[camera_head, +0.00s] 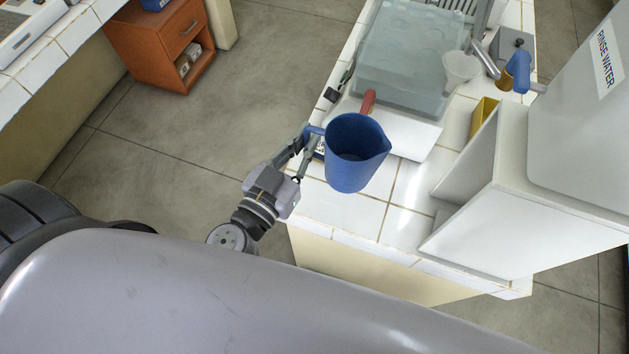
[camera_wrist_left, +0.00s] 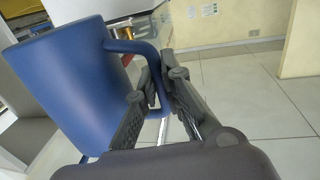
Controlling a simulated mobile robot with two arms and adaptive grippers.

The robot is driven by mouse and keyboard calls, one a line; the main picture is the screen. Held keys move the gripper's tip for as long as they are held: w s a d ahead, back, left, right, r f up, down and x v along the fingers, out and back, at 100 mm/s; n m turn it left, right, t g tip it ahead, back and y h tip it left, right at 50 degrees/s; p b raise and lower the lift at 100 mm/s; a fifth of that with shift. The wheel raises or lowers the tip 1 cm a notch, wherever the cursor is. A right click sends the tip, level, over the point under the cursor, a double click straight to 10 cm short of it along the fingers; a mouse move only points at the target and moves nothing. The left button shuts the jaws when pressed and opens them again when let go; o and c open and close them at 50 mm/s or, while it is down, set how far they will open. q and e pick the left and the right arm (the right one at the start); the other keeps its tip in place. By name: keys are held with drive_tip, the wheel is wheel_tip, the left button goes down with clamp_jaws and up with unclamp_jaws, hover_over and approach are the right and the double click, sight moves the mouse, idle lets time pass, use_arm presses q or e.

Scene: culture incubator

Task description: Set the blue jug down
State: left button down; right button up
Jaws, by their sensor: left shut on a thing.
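The blue jug (camera_head: 352,166) shows in the head view above the near left part of the white tiled counter (camera_head: 408,190), with its spout to the right and its handle to the left. My left gripper (camera_head: 307,140) is shut on the jug's handle. In the left wrist view the jug (camera_wrist_left: 72,88) fills the left side, and its handle passes between the fingers of my left gripper (camera_wrist_left: 155,95). I cannot tell whether the jug's base touches the counter. My right gripper is not in view.
Behind the jug stands a white device (camera_head: 415,140) with a translucent bluish box (camera_head: 405,60) on it. A white stand (camera_head: 485,215) under the rinse water tank (camera_head: 585,120) is to the right. Bare tiles lie between jug and stand.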

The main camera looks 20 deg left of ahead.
use_arm(q)
wheel_tip(320, 180, down, 12)
drive_tip(key=b, duration=0.8)
drive_tip(key=shift+d+f, duration=0.15)
drive_tip(key=shift+f, duration=0.1)
drive_tip(key=shift+f+b, duration=0.2)
drive_tip(key=shift+b, duration=0.1)
drive_tip(key=shift+r, duration=0.1)
drive_tip(key=c, duration=1.7)
unclamp_jaws()
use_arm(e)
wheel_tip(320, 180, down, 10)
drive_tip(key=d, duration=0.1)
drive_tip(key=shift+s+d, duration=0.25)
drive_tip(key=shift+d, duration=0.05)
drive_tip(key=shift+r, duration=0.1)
